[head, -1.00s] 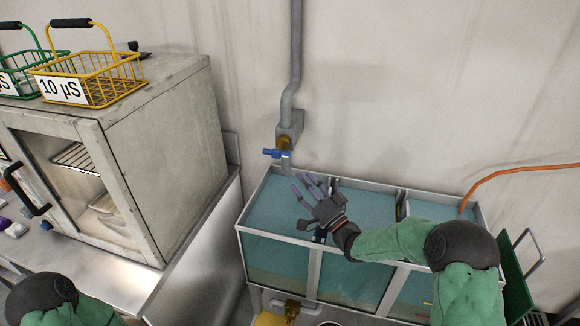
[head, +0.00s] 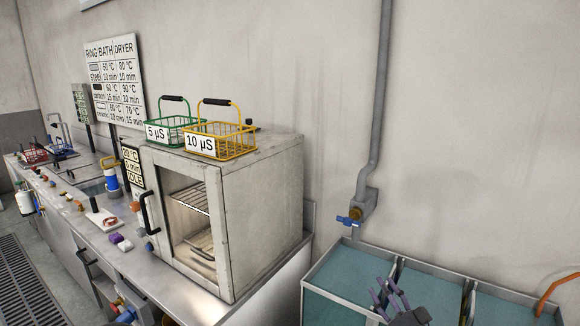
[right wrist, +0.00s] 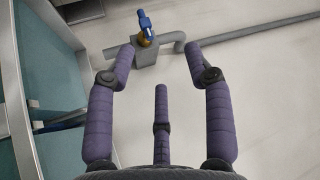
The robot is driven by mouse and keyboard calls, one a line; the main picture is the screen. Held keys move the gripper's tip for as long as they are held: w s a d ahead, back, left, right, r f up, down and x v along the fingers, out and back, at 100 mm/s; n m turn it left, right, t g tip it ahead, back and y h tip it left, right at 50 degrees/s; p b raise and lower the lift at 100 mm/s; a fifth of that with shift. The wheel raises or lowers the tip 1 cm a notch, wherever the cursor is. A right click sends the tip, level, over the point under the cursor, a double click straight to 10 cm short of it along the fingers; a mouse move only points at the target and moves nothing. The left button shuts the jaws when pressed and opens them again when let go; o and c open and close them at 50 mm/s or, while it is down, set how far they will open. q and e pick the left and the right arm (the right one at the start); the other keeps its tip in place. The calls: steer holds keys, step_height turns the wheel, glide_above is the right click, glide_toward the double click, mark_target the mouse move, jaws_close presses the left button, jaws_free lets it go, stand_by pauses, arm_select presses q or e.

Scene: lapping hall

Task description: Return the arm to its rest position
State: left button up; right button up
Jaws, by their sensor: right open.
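My right gripper (head: 388,296) shows at the bottom edge of the head view, over the water-filled tank (head: 325,274). In the right wrist view its purple fingers (right wrist: 160,70) are spread apart with nothing between them, so it is open and empty. Beyond them are the wall and the blue-handled valve (right wrist: 145,20) on its pipe. The right forearm is out of the head view. My left gripper is not in view.
A dryer cabinet (head: 262,215) stands on the steel bench, with a green basket (head: 172,131) and a yellow basket (head: 228,150) on top. An orange hose (head: 556,286) hangs at the tank's right. Small items lie along the bench front.

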steer(key=s+a+f+g+h, duration=0.1)
steer(key=a+f+g, duration=0.15)
steer(key=f, duration=0.55)
steer(key=s+a+f+g+h+p, duration=0.1)
steer(key=a+f+g+h, duration=0.15)
steer(key=f, duration=0.65)
steer(key=s+a+f+g+h, duration=0.15)
steer(key=f+g, duration=0.25)
steer(key=f, duration=0.4)
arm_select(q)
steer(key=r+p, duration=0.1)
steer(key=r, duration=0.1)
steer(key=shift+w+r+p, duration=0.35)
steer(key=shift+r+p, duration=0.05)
arm_select(e)
steer(key=s+a+f+n+g, duration=0.2)
steer(key=s+f, duration=0.3)
steer(key=s, duration=0.4)
steer(key=s+a+f+n+g, duration=0.2)
steer(key=s+f+g, duration=0.3)
steer(key=s, duration=0.4)
steer(key=s+a+f+n+g+y, duration=0.1)
steer(key=s+a+f+g, duration=0.3)
steer(key=s, duration=0.5)
steer(key=shift+s+a+f+n, duration=0.35)
steer(key=shift+s+f+n, duration=0.05)
steer(key=shift+f+n, duration=0.1)
